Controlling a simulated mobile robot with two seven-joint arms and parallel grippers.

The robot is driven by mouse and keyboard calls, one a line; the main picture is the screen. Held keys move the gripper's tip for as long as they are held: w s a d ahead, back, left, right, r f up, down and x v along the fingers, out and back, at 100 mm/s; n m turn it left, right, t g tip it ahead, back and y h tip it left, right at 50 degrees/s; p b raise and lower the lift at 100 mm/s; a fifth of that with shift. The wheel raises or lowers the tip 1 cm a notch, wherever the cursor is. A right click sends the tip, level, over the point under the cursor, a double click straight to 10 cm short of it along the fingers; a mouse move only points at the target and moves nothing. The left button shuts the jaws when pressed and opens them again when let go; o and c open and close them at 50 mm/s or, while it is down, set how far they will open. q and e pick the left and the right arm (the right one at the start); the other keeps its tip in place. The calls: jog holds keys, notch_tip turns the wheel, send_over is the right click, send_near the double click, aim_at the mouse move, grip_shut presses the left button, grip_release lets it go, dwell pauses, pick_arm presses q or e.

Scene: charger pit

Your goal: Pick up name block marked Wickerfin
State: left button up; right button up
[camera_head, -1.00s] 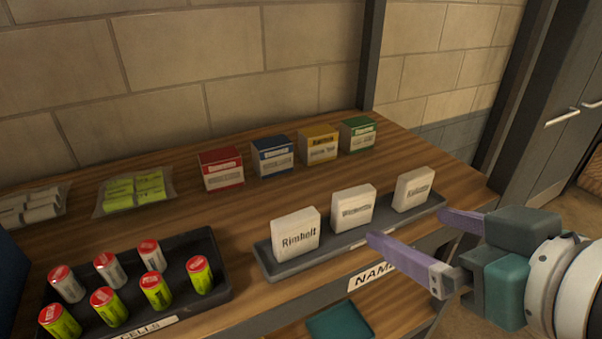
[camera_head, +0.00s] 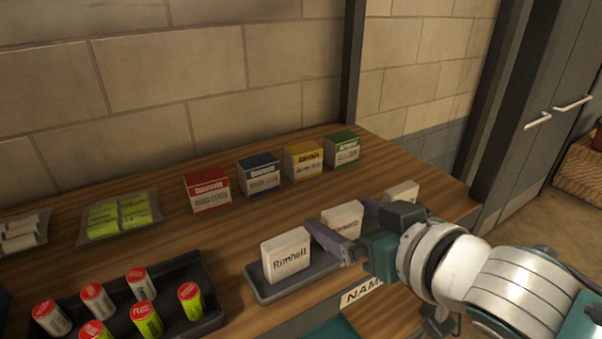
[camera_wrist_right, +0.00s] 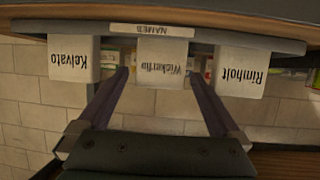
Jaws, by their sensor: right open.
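The white name block marked Wickerfin (camera_head: 343,215) stands upright in the middle of the dark tray (camera_head: 262,293). In the right wrist view, it appears upside down (camera_wrist_right: 160,62). My right gripper (camera_head: 338,213) is open with its purple fingers on either side of the Wickerfin block; its tips (camera_wrist_right: 158,74) show at the block's two sides, and I cannot tell whether they touch it. The Rimholt block (camera_head: 286,256) stands to the left. The Kelvato block (camera_head: 401,193) stands to the right, partly hidden by my gripper. My left gripper is not in view.
Red (camera_head: 207,189), blue (camera_head: 259,174), yellow (camera_head: 304,160) and green (camera_head: 342,149) boxes stand behind the tray. A cell tray (camera_head: 213,323) with several cells is at front left. Packets (camera_head: 118,217) lie at the left. Bare wooden tabletop separates tray and boxes.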

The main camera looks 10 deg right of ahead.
jog(key=shift+x, duration=0.85)
jog(key=c, duration=1.3)
jog(key=shift+c, duration=0.2)
